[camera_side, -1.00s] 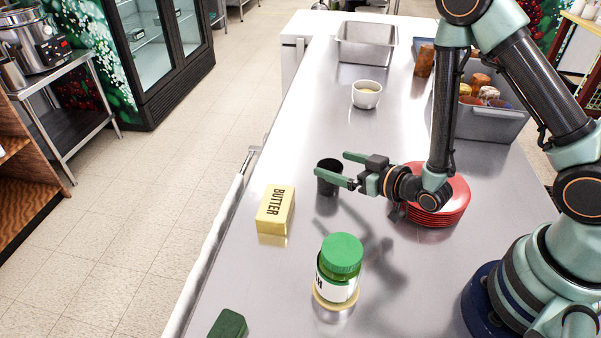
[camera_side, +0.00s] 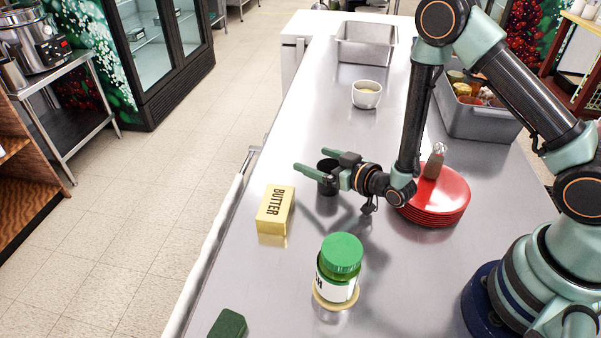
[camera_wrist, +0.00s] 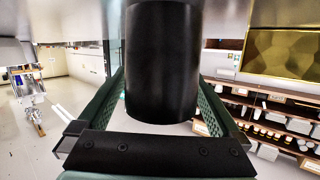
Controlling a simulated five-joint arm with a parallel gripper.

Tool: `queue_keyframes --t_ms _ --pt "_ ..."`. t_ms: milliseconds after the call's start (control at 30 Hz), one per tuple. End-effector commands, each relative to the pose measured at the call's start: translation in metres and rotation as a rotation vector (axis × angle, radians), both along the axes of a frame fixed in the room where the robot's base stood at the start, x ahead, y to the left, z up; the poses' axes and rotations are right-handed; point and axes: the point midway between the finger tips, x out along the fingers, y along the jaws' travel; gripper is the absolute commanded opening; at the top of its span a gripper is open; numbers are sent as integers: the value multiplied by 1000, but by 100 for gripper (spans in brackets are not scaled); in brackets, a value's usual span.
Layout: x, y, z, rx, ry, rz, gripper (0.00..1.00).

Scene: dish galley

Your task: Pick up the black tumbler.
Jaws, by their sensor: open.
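The black tumbler (camera_side: 327,187) stands upright on the metal counter, left of the stack of red plates. My gripper (camera_side: 313,170) is open, with its two green fingers reaching to the left at the tumbler's height. In the side view the fingers lie on either side of the tumbler and partly hide it. In the wrist view the tumbler (camera_wrist: 163,62) fills the middle, between the two fingers, with gaps visible beside it. I cannot tell if either finger touches it.
A yellow butter block (camera_side: 275,210) lies just left and nearer. A green-lidded jar (camera_side: 340,266) stands in front. Red plates (camera_side: 438,199) are stacked right, with a small shaker (camera_side: 435,161) near them. A white cup (camera_side: 366,95) and metal pan (camera_side: 366,45) stand farther back.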

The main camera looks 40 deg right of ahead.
Motion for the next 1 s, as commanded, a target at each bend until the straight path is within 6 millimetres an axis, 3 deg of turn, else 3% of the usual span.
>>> queue_keyframes --t_ms 133,167,367,767,1000 --pt "0 0 0 0 0 0 100" --pt "0 0 0 0 0 0 96" --pt "0 0 0 0 0 0 20" --pt "0 0 5 0 -3 0 17" --pt "1 0 25 1 -6 0 17"
